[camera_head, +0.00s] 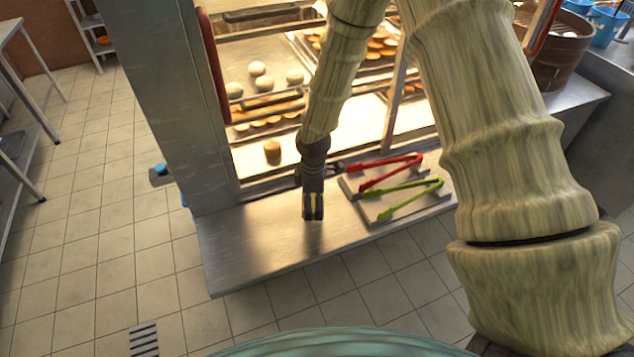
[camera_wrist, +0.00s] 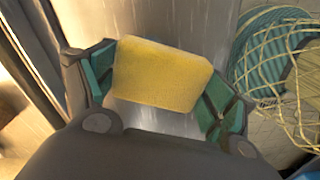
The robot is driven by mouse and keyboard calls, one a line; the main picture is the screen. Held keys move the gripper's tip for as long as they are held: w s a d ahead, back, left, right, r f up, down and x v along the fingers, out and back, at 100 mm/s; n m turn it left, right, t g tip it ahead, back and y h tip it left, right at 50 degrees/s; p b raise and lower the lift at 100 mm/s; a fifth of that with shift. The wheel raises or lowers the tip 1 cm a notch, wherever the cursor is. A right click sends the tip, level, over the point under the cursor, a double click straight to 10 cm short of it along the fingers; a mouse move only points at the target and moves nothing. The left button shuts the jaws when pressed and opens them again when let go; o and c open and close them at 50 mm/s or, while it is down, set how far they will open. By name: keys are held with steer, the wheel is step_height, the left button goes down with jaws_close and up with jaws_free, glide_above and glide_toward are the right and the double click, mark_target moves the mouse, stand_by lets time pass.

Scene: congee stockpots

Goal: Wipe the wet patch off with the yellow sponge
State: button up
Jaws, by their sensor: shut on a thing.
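My gripper (camera_head: 313,212) points down over the steel ledge (camera_head: 260,240) in front of the lit food case. In the wrist view, my gripper (camera_wrist: 162,90) is shut on the yellow sponge (camera_wrist: 160,72), with a green-padded finger at each side of it. The sponge is a plain block, and brushed steel shows around it. In the head view only a sliver of yellow shows between the fingers. Whether the sponge touches the ledge I cannot tell. I cannot make out a clear wet patch; the ledge has a bright sheen left of my gripper.
Red tongs (camera_head: 378,165) and green tongs (camera_head: 404,194) lie on grey trays right of my gripper. The lit case (camera_head: 250,160) with buns and trays stands behind, with a grey post (camera_head: 180,120) at its left. The ledge is bare left of my gripper.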

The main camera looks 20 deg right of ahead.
steer(key=w+d+r+n+p, duration=0.1)
steer(key=n, duration=0.1)
steer(key=shift+w+d+r+n, duration=0.1)
steer(key=shift+d+r+n, duration=0.1)
steer(key=shift+n, duration=0.2)
steer(key=shift+w+d+n, duration=0.3)
steer(key=shift+n, duration=0.4)
step_height(320, 180, down, 8)
steer(key=b, duration=0.6)
steer(key=shift+r, duration=0.1)
steer(key=shift+a+f+b, duration=0.15)
steer(key=shift+a+b, duration=0.25)
steer(key=shift+a, duration=0.3)
steer(key=shift+a+f+b, duration=0.15)
steer(key=shift+a+b, duration=0.2)
steer(key=shift+a, duration=0.3)
steer(key=shift+c, duration=0.4)
steer(key=shift+a+r+b, duration=0.15)
steer(key=shift+a+b, duration=0.2)
steer(key=shift+a, duration=0.35)
steer(key=shift+f+b, duration=0.25)
steer(key=shift+b, duration=0.2)
steer(key=shift+s+d+r+p, duration=0.1)
steer(key=shift+d+r+p, duration=0.2)
steer(key=shift+r+p, duration=0.15)
steer(key=shift+d+p, duration=0.9)
steer(key=shift+d, duration=0.9)
step_height(320, 180, up, 8)
steer(key=p, duration=0.6)
steer(key=shift+f, duration=0.1)
